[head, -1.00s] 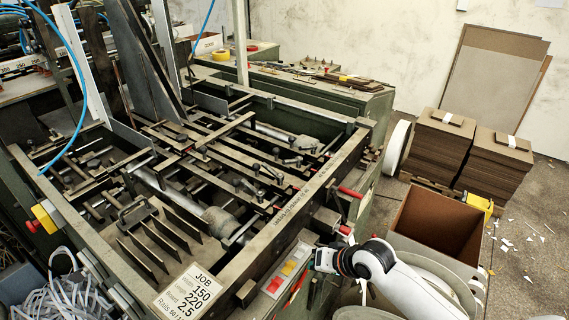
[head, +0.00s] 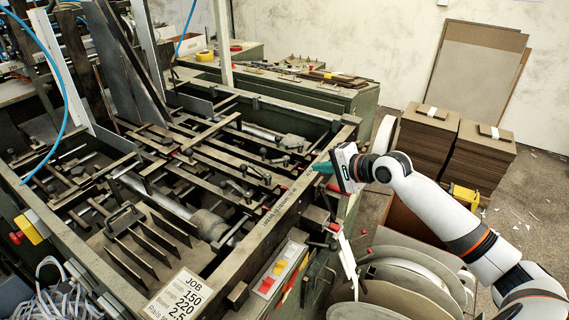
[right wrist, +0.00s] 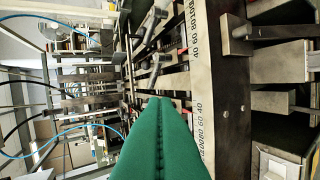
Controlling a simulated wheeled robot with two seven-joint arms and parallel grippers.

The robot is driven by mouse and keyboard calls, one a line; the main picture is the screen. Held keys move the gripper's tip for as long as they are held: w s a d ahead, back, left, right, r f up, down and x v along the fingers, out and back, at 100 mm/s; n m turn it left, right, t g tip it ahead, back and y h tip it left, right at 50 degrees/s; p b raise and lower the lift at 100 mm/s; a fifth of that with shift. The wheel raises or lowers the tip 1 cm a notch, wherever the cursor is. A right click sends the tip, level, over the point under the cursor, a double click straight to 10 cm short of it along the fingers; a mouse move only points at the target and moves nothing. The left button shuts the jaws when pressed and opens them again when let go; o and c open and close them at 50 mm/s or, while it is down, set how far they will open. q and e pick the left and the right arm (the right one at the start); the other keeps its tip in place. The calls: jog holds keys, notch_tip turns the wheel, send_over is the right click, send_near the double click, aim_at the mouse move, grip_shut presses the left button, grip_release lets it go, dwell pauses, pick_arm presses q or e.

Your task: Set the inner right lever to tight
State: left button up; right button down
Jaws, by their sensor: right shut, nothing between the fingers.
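The feeder (head: 268,222) is a dark green machine frame with crossing rails. Several small levers with dark knobs sit on its rails, among them one lever (head: 232,187) near the middle and another (head: 290,141) further back. I cannot tell which is the inner right lever, or its setting. My right gripper (head: 322,168) has green fingers, shut and empty, at the feeder's right rail and apart from the levers in the picture. In the right wrist view the shut fingers (right wrist: 165,101) point towards a grey lever (right wrist: 154,71), with the numbered rail beside them. My left gripper is not in view.
A job card (head: 178,297) and a button panel (head: 277,270) are at the front. Red-tipped handles (head: 333,227) stick out on the right side. Cardboard stacks (head: 428,138) stand on the floor at right. Tall upright plates rise at the back left.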

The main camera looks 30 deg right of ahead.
jog(key=p, duration=0.3)
send_near(277, 163)
jog(key=x, duration=0.5)
jog(key=shift+f, duration=0.1)
jog(key=shift+x, duration=0.85)
jog(key=shift+d, duration=0.1)
